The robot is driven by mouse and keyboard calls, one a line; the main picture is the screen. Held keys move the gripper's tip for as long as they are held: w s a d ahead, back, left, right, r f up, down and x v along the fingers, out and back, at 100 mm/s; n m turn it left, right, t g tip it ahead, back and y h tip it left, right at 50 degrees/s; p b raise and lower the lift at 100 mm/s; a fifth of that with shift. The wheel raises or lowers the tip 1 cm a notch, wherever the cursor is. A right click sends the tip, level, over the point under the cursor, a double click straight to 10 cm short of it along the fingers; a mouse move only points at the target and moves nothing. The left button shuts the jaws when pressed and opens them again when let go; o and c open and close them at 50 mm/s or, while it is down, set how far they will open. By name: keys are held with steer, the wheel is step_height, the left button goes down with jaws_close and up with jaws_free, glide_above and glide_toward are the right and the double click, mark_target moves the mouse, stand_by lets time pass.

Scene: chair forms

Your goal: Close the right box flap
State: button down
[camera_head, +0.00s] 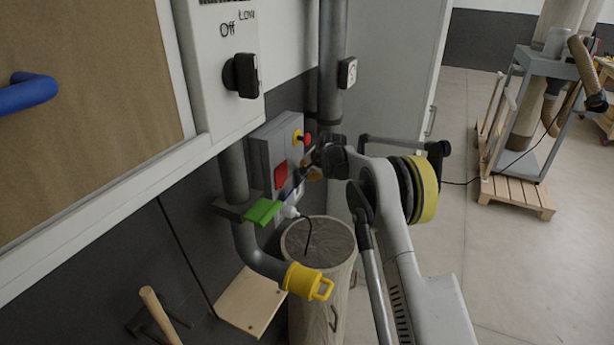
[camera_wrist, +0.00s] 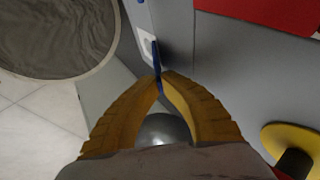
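A grey wall box (camera_head: 262,150) shows in the head view, left of my gripper (camera_head: 308,172). In the wrist view, a thin blue flap (camera_wrist: 155,52) stands out edge-on from the grey box face (camera_wrist: 220,65), beside a white socket (camera_wrist: 146,45). My gripper (camera_wrist: 161,80) has its yellow-brown fingers converged, with the blue flap between the tips. It looks shut on the flap. The flap's lower part is partly hidden by the fingers.
A red panel (camera_head: 281,175) and a red-and-yellow button (camera_head: 302,138) are on the box. A green handle (camera_head: 263,212), a white plug (camera_head: 290,211), a yellow-capped pipe (camera_head: 305,281) and a bin (camera_head: 320,242) are close below. Floor at right is free up to a cart (camera_head: 545,66).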

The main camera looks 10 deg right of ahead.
step_height(320, 180, down, 9)
steer(key=s+d+m+t+y+b, duration=0.1)
steer(key=m+t+y+b, duration=0.4)
steer(key=b, duration=1.9)
steer(key=d+t+y, duration=0.1)
steer(key=t+y, duration=0.2)
steer(key=t, duration=0.4)
steer(key=shift+s+m+t, duration=0.3)
steer(key=shift+m+t, duration=0.1)
steer(key=c, duration=1.6)
jaws_free()
steer(key=shift+a, duration=0.1)
steer(key=v, duration=1.2)
steer(key=shift+f, duration=0.2)
